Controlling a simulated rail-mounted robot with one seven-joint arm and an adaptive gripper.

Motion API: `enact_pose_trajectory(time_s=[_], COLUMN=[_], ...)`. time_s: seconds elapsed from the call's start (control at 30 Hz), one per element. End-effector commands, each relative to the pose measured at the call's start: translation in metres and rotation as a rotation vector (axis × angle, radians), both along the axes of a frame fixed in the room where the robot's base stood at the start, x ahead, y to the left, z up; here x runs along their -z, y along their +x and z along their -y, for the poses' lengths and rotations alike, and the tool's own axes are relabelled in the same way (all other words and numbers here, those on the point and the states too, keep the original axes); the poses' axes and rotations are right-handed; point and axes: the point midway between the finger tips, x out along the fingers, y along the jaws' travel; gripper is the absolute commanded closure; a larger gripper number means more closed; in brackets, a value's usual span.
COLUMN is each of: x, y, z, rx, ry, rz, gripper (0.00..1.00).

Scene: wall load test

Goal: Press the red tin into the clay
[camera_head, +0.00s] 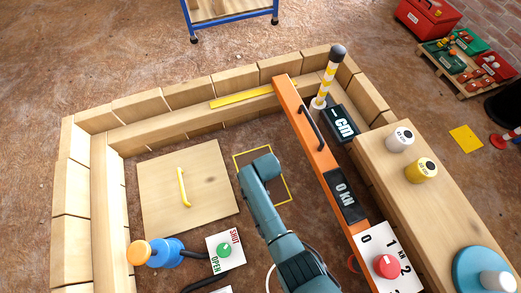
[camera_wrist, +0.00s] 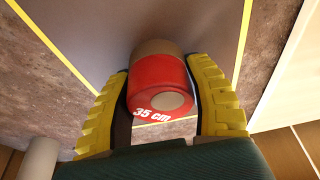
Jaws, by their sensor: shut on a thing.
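My gripper (camera_wrist: 160,68) is shut on the red tin (camera_wrist: 158,80), with a yellow finger on each side in the wrist view. The tin has white "35 cm" lettering, a pale round patch on its near face and a brownish far end. Beyond it lies a smooth grey-brown patch with yellow edges (camera_wrist: 95,30), apparently the clay. In the head view this yellow-outlined patch (camera_head: 280,187) lies on the ground, partly covered by my arm. The tin and gripper tips are hidden there. I cannot tell whether the tin touches the patch.
Wooden blocks (camera_head: 85,185) wall the pit. An orange beam (camera_head: 300,112) with a "0 KN" display (camera_head: 342,192) stands right of my arm. A handled wooden board (camera_head: 160,180) lies left, near a SHUT/OPEN plate (camera_head: 232,258). White (camera_head: 400,140) and yellow (camera_head: 420,172) tins stand on the right ledge.

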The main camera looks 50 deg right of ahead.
Motion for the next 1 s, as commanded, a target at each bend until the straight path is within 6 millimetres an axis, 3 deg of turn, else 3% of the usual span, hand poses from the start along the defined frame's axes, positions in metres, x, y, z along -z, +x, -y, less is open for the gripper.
enact_pose_trajectory(time_s=[0.53,1.0], x=[0.005,-0.040], y=[-0.005,-0.002], z=[-0.003,-0.001], rx=[0.001,0.000], ry=[0.007,0.002], rz=[-0.011,-0.004], gripper=[0.88,0.88])
